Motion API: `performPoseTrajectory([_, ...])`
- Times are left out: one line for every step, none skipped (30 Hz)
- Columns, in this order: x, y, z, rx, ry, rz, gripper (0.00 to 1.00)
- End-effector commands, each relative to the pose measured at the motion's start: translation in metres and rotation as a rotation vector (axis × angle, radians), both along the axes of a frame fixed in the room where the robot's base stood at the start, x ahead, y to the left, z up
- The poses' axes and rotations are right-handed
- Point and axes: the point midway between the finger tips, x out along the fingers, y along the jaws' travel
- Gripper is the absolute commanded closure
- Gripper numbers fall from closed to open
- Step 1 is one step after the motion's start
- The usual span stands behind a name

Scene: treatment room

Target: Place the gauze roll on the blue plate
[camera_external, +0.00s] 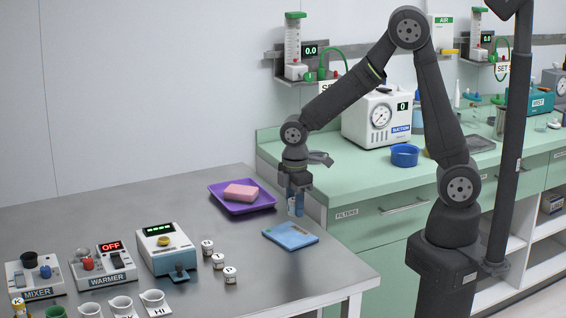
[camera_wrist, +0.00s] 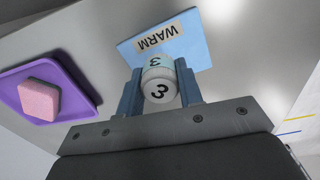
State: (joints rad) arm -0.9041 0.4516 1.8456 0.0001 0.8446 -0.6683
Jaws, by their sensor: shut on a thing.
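My gripper (camera_external: 297,205) points down above the steel table near its right edge, a little behind the blue plate (camera_external: 291,236). I cannot tell for sure whether this is the gauze roll. The flat, square blue plate (camera_wrist: 195,45), labelled WARM, lies beyond the cylinder in the wrist view. The plate carries nothing that I can see. In the external view the fingers largely hide the cylinder.
A purple tray (camera_external: 262,207) with a pink block (camera_external: 240,192) stands left of my gripper. Several small white labelled jars (camera_external: 217,261) stand by a boxy device (camera_external: 172,249) on the left. The green counter (camera_external: 365,172) rises behind. Bare table lies around the plate.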

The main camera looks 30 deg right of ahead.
Motion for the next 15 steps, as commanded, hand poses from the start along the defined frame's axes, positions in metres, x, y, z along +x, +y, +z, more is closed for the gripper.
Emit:
performPoseTrajectory([-0.003, 0.007, -0.005, -0.001, 0.001, 0.002, 0.88])
performPoseTrajectory([-0.004, 0.011, -0.007, -0.001, 0.001, 0.002, 0.88])
performPoseTrajectory([-0.005, 0.014, -0.009, -0.001, 0.000, 0.002, 0.88])
performPoseTrajectory([-0.006, 0.016, -0.010, 0.000, 0.000, 0.001, 0.88])
performPoseTrajectory([-0.006, 0.017, -0.011, 0.000, 0.000, 0.000, 0.88])
performPoseTrajectory([-0.006, 0.018, -0.012, 0.000, 0.000, -0.001, 0.88])
performPoseTrajectory([-0.007, 0.018, -0.013, -0.001, 0.000, -0.001, 0.88])
performPoseTrajectory([-0.007, 0.018, -0.016, -0.001, 0.001, -0.001, 0.88])
performPoseTrajectory([-0.007, 0.018, -0.019, -0.001, 0.001, -0.002, 0.88])
performPoseTrajectory([-0.007, 0.018, -0.023, -0.002, 0.001, -0.002, 0.88])
performPoseTrajectory([-0.007, 0.018, -0.027, -0.003, 0.002, -0.002, 0.88])
performPoseTrajectory([-0.007, 0.017, -0.033, -0.003, 0.002, -0.002, 0.88])
performPoseTrajectory([-0.007, 0.017, -0.038, -0.003, 0.002, -0.001, 0.88])
performPoseTrajectory([-0.007, 0.017, -0.042, -0.003, 0.002, -0.001, 0.88])
performPoseTrajectory([-0.007, 0.017, -0.047, -0.002, 0.002, -0.001, 0.88])
